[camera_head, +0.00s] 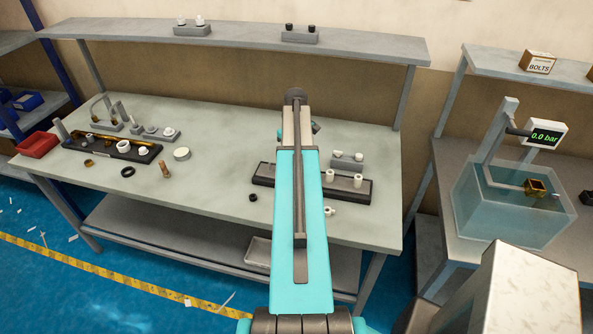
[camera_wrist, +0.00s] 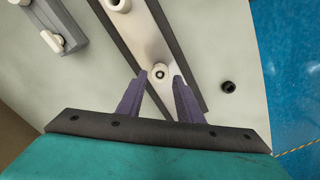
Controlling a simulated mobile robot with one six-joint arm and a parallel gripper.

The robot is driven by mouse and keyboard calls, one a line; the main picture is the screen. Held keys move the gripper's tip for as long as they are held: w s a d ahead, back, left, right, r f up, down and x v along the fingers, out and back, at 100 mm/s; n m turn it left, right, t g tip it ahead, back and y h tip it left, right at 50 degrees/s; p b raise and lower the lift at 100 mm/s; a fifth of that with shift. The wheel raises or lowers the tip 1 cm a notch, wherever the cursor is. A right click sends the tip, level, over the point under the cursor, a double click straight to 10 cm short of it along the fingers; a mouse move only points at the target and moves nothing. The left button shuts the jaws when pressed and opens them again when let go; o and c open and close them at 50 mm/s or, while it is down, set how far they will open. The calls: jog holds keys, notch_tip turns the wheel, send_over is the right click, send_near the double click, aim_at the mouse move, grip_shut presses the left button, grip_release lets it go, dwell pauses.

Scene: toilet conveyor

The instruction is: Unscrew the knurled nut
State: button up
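A small white round part with a dark centre (camera_wrist: 159,71) stands on the dark fixture (camera_wrist: 137,60) in the wrist view. I cannot tell whether it is the knurled nut; no knurling is clear. My gripper (camera_wrist: 160,76) is open, with its purple fingertips on either side of this part and a gap showing at each side. Nothing is held. A small black ring-like piece (camera_wrist: 228,86) lies loose on the table to the right, and it also shows in the head view (camera_head: 252,198). In the head view, my arm hides the gripper and part of the fixture (camera_head: 362,194).
White posts (camera_head: 329,176) stand on the fixture's right part. A grey block with white pieces (camera_head: 347,164) is behind it. White fittings (camera_head: 331,210) lie in front. A brass assembly (camera_head: 122,143) and loose parts occupy the left. A water tank (camera_head: 505,212) stands at right.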

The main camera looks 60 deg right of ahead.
dwell(0.3)
jog(key=shift+m, duration=2.2)
jog(key=shift+m, duration=0.3)
jog(key=shift+m, duration=2)
jog(key=shift+f, duration=0.15)
jog(key=shift+f+b, duration=0.75)
jog(key=shift+f, duration=0.6)
